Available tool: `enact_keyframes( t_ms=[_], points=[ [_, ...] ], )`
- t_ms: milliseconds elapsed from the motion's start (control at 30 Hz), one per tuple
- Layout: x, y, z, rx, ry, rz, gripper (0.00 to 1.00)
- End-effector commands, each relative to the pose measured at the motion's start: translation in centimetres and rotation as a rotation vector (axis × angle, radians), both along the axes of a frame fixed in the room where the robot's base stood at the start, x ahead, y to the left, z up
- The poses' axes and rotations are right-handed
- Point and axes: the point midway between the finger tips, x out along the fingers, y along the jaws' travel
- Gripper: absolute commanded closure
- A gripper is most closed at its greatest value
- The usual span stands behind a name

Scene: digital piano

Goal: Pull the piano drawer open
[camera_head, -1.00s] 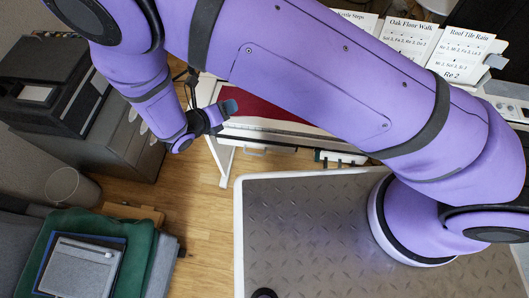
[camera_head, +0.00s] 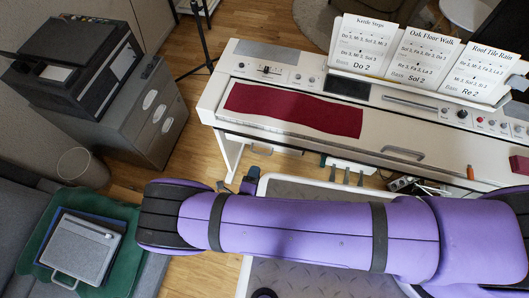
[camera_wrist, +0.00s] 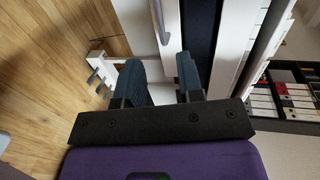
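The white digital piano (camera_head: 215,92) stands along the upper right of the head view. A light bar handle (camera_head: 262,149) shows below its front edge at the left, and a grey handle (camera_head: 402,152) sits on its front further right. I cannot tell which belongs to the drawer. In the wrist view a grey bar handle (camera_wrist: 160,22) on a white panel lies just beyond my gripper (camera_wrist: 160,65). Its two blue-grey fingers are apart and nothing is between them. In the head view a small part of my gripper (camera_head: 249,181) shows below the piano; my arm hides the rest.
A printer on a grey cabinet (camera_head: 150,120), a waste bin (camera_head: 82,165) and a sofa are at the left. Wood floor (camera_head: 190,180) is clear between.

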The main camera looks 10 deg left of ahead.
Motion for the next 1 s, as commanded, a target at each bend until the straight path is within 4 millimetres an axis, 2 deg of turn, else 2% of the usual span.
enact_keyframes(
  t_ms=[400,600,767,1000],
  points=[
    [6.8,-0.6,-1.4,0.002,-0.002,-0.006,0.65],
    [9.1,-0.8,-1.9,0.002,0.000,-0.005,0.65],
    [9.8,-0.8,-2.0,0.002,-0.001,-0.005,0.65],
    [9.9,-0.8,-2.1,0.002,0.000,-0.004,0.65]
  ],
)
